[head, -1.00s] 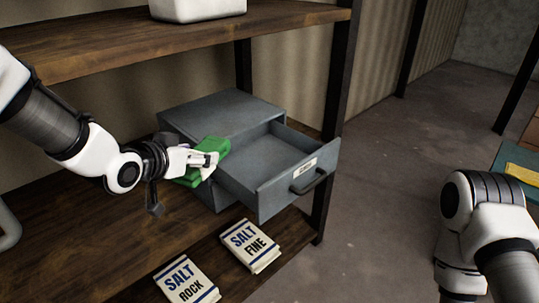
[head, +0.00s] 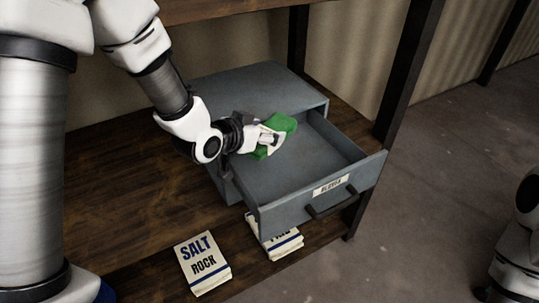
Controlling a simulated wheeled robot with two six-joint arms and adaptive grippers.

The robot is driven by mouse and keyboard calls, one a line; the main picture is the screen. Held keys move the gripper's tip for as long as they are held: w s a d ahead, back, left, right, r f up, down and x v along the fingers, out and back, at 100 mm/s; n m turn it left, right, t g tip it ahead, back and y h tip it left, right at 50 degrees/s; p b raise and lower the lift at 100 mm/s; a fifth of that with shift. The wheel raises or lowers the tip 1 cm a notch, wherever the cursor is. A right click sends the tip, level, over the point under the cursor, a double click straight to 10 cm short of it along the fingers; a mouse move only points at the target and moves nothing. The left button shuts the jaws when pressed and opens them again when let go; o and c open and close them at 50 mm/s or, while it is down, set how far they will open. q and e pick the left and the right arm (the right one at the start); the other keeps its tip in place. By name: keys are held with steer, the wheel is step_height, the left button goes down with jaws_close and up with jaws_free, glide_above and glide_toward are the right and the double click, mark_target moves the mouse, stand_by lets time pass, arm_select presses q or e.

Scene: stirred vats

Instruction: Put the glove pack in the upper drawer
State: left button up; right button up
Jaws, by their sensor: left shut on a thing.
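The green glove pack (head: 284,124) is held in my left gripper (head: 270,140), which is shut on it. The pack is over the back left part of the open upper drawer (head: 318,150), near the cabinet front. I cannot tell whether it touches the drawer floor. The drawer is grey, pulled out toward the lower right, with a label and a dark handle (head: 331,200) on its front. The grey cabinet (head: 255,85) stands on the wooden shelf. My right gripper is not in view; only part of my right arm shows at the right edge.
A second salt pack (head: 280,243) lies partly hidden under the open drawer. A dark shelf post (head: 405,75) stands right of the cabinet. The drawer's front and right part is empty.

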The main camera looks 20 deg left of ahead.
arm_select(q)
steer(key=f, duration=0.2)
steer(key=w+f, duration=0.1)
steer(key=f, duration=0.1)
steer(key=shift+d, duration=0.2)
steer(key=shift+w+f, duration=0.1)
steer(key=shift+f, duration=0.3)
steer(key=f, duration=0.1)
steer(key=s+f, duration=0.1)
steer(key=f, duration=0.1)
steer(key=shift+a+f+p, duration=0.1)
steer(key=shift+f+p, duration=0.15)
steer(key=shift+p, duration=0.1)
steer(key=shift+w+f, duration=0.3)
steer(key=shift+w, duration=0.1)
steer(key=shift+s+f+b, duration=0.15)
steer(key=shift+s+b, duration=0.05)
steer(key=shift+b, duration=0.1)
steer(key=shift+w+f+b, duration=0.1)
steer(key=shift+f+b, duration=0.2)
steer(key=shift+f, duration=0.15)
steer(key=o, duration=1.2)
steer(key=shift+c, duration=0.2)
steer(key=shift+r, duration=0.1)
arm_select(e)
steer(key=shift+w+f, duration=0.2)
